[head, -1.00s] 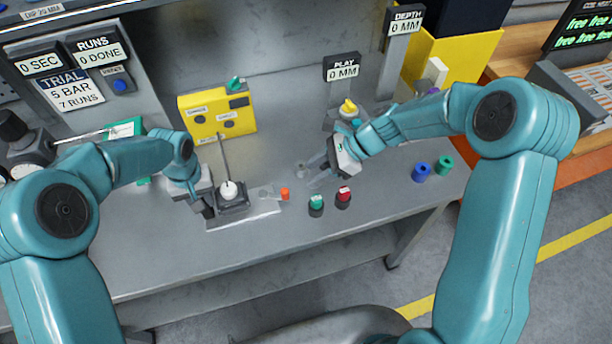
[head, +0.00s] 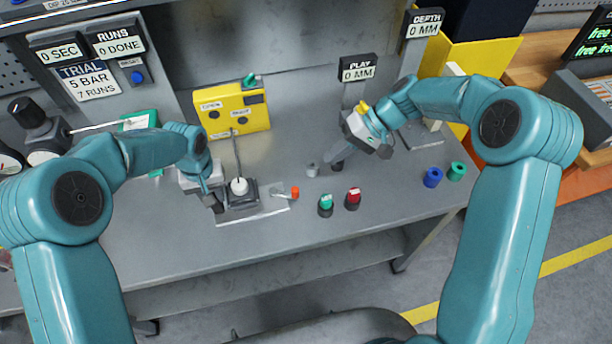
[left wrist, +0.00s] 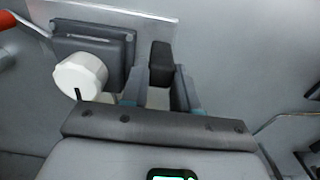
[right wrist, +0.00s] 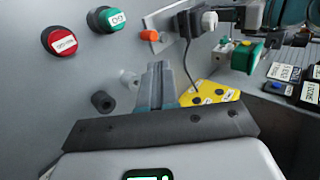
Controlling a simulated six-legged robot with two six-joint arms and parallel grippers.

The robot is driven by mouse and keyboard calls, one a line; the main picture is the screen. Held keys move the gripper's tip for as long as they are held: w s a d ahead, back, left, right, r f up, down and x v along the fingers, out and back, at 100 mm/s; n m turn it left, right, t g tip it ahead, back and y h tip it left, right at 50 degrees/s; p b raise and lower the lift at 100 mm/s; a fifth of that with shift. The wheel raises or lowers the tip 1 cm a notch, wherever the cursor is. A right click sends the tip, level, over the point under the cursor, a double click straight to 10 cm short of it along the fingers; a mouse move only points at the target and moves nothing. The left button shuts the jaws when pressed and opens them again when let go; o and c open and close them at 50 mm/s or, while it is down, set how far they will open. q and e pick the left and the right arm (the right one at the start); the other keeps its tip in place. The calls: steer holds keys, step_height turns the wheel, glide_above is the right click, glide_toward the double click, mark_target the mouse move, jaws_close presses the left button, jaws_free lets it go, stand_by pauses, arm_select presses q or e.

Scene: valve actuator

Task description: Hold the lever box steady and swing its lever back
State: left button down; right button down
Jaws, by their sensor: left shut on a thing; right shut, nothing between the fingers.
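The lever box (head: 243,202) is a dark grey block with a white round knob (head: 239,186) on a pale plate on the bench. Its lever ends in an orange tip (head: 295,191) pointing right in the head view. My left gripper (head: 216,203) is at the box's left side. In the left wrist view its fingers (left wrist: 158,88) are shut on a black block (left wrist: 160,60) beside the box. My right gripper (head: 337,163) is shut and empty, above the bench to the right of the orange tip. The right wrist view shows its closed fingers (right wrist: 158,82) apart from the orange tip (right wrist: 150,35).
Green (head: 325,205) and red (head: 353,199) knobs stand in front of my right gripper. A small grey peg (head: 312,170) stands close to it. A yellow panel (head: 233,110) is behind the box. Blue (head: 432,177) and green (head: 456,171) cylinders stand at the right.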

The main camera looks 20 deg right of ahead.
arm_select(q)
steer(key=shift+s+f, duration=0.2)
steer(key=shift+f, duration=0.05)
arm_select(e)
steer(key=w+d+n+g+h, duration=0.1)
steer(key=w+d+n, duration=0.15)
steer(key=n, duration=0.95)
glide_toward(283, 191)
steer(key=d+f, duration=0.1)
steer(key=w+d+f, duration=0.1)
steer(key=shift+w+d+f+h, duration=0.2)
steer(key=shift+w+f+h, duration=0.1)
steer(key=shift+w+f, duration=0.05)
steer(key=shift+s+a, duration=1.35)
steer(key=shift+s, duration=0.05)
